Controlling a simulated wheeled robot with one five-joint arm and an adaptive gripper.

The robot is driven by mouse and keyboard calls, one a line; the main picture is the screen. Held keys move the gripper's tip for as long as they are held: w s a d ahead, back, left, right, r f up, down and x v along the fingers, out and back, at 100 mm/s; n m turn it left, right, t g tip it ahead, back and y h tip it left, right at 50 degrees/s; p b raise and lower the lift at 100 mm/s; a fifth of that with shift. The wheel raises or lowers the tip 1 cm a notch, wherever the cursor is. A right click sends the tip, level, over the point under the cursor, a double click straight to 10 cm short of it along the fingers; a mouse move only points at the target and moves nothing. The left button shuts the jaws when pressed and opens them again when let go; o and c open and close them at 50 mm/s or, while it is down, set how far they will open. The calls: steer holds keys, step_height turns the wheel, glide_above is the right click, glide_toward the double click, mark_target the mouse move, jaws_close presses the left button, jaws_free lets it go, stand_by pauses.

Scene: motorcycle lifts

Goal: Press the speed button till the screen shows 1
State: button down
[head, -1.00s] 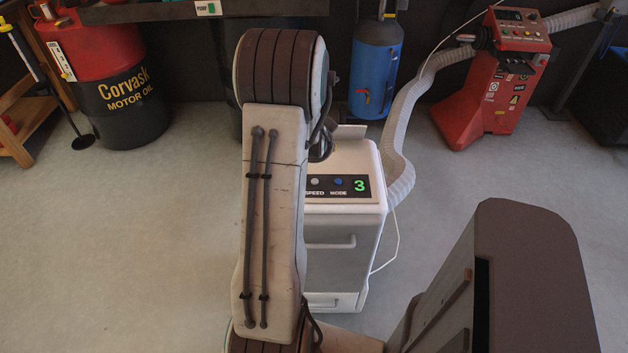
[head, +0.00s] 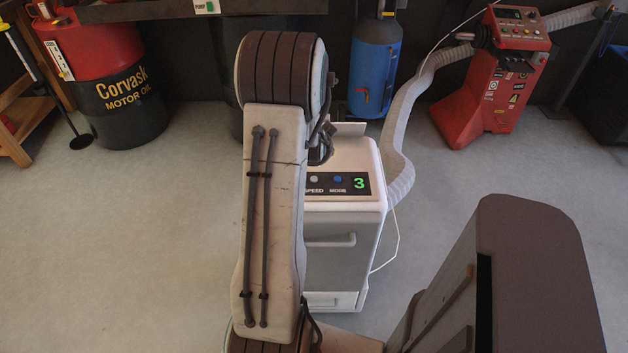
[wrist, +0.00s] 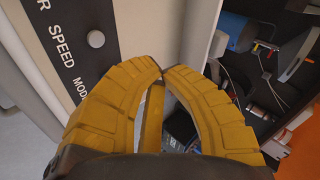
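The white machine (head: 345,220) stands on the floor behind my arm, with a black control strip on top. Its screen (head: 359,183) shows a green 3. The grey speed button (head: 314,179) is above the word SPEED, and the blue mode button (head: 338,179) is to its right. In the wrist view the speed button (wrist: 96,38) is upper left, beside the SPEED label. My gripper (wrist: 164,71) has yellow fingers whose tips meet, with nothing between them. The tips appear to the right of and below the button, apart from it in the picture. The mode button is hidden there.
A ribbed white hose (head: 400,130) runs behind the machine's right side. A blue tank (head: 375,75) and a red machine (head: 495,85) stand at the back. An oil drum (head: 122,100) is at the back left. The floor around the white machine is mostly clear.

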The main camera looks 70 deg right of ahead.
mark_target(317, 178)
step_height(317, 178, down, 6)
steer(key=b, duration=0.3)
steer(key=shift+r, duration=0.25)
steer(key=shift+f+b, duration=0.65)
steer(key=shift+b, duration=0.35)
steer(key=shift+f+b, duration=0.85)
steer(key=shift+b, duration=0.4)
stand_by(1.2)
steer(key=shift+r, duration=0.15)
steer(key=shift+r+p, duration=0.4)
steer(key=shift+r, duration=0.3)
steer(key=shift+r, duration=0.1)
steer(key=shift+r+p, duration=1.5)
steer(key=shift+r, duration=0.95)
